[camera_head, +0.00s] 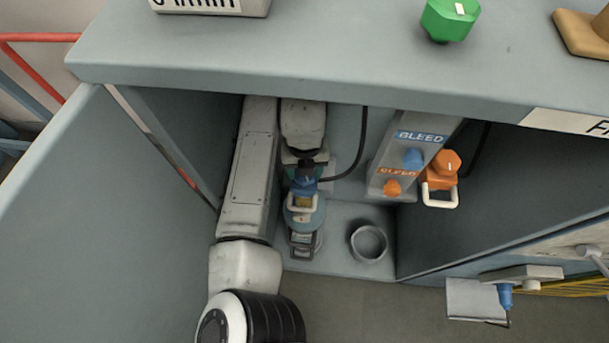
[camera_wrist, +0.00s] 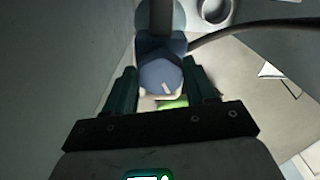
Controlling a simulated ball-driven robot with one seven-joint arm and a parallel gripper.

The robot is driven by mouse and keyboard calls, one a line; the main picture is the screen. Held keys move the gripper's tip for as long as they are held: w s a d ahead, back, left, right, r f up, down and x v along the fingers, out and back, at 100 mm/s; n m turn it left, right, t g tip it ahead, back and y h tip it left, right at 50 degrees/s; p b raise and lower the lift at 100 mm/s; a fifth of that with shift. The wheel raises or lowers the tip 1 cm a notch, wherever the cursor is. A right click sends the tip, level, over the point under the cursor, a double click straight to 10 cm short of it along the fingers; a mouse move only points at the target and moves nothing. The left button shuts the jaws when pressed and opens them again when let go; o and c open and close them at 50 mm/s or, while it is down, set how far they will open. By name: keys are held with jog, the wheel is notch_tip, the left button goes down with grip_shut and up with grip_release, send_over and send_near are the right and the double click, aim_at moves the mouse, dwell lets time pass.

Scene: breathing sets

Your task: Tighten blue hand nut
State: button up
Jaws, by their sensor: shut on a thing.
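The blue hand nut (camera_wrist: 160,76) sits between the two dark fingers of my gripper (camera_wrist: 161,84) in the wrist view, with a pale mark on its face. The fingers are shut on its sides. In the head view the blue hand nut (camera_head: 303,186) shows just below my gripper (camera_head: 303,172), above a blue cylinder (camera_head: 318,214) inside the cabinet. My gripper partly hides the nut there. A dark hose (camera_wrist: 230,28) runs off to the right from the nut's fitting. How tight the nut is cannot be seen.
An empty round holder (camera_head: 369,243) is lower right. The cabinet top (camera_head: 330,60) overhangs my arm.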

jog(key=shift+f+m+b, duration=0.25)
jog(key=shift+m+b, duration=0.65)
jog(key=shift+b, duration=2.25)
jog(key=shift+w+r+m+b, duration=0.1)
jog(key=shift+r+m+b, duration=0.25)
jog(key=shift+b, duration=0.75)
jog(key=o, duration=1)
jog(key=shift+o, duration=0.2)
notch_tip(320, 180, up, 11)
jog(key=shift+f, duration=0.15)
